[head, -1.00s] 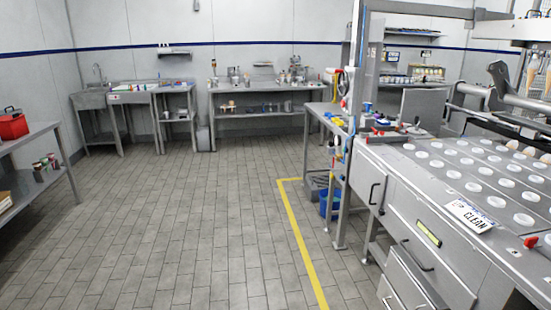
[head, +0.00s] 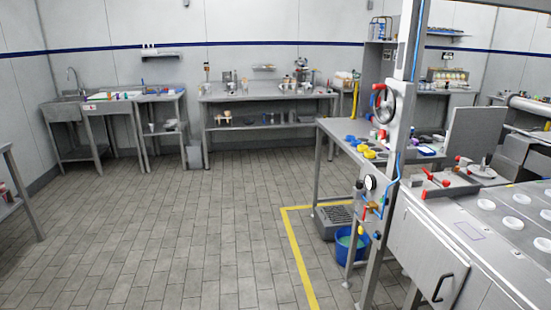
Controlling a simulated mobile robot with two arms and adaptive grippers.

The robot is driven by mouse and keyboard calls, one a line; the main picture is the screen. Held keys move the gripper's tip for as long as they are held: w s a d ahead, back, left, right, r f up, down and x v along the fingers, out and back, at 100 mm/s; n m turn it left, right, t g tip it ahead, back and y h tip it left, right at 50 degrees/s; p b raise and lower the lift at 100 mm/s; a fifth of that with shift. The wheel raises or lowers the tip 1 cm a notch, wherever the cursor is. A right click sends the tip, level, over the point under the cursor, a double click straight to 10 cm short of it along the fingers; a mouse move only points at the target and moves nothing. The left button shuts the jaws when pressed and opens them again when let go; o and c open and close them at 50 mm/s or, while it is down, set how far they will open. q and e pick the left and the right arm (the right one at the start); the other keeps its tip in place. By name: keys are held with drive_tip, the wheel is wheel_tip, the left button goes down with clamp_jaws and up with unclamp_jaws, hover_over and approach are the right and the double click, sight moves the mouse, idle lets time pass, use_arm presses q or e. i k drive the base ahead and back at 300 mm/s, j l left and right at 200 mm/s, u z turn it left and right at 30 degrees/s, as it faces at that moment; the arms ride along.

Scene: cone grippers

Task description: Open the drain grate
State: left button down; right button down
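A dark slatted grate (head: 335,216) shows under the side table to the right of the yellow floor line. It lies flat on top of a low grey box, and its right part is hidden by the blue bucket and a table leg. It looks closed, but it is too small to tell for sure. Neither of my grippers is in the head view.
A blue bucket (head: 350,247) stands beside the grate. The side table (head: 340,130) stands above it, with a post carrying a handwheel (head: 383,104) and valves in front. A grey machine (head: 440,240) fills the right. The tiled floor (head: 190,240) is open at left and middle.

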sight(337, 215)
drive_tip(key=i, duration=1.85)
drive_tip(key=i+z, duration=0.2)
drive_tip(key=i, duration=0.25)
drive_tip(key=i+j+z, duration=0.25)
drive_tip(key=i, duration=0.2)
drive_tip(key=i+j+z, duration=0.2)
drive_tip(key=i, duration=0.25)
drive_tip(key=i+j+z, duration=0.2)
drive_tip(key=i, duration=0.25)
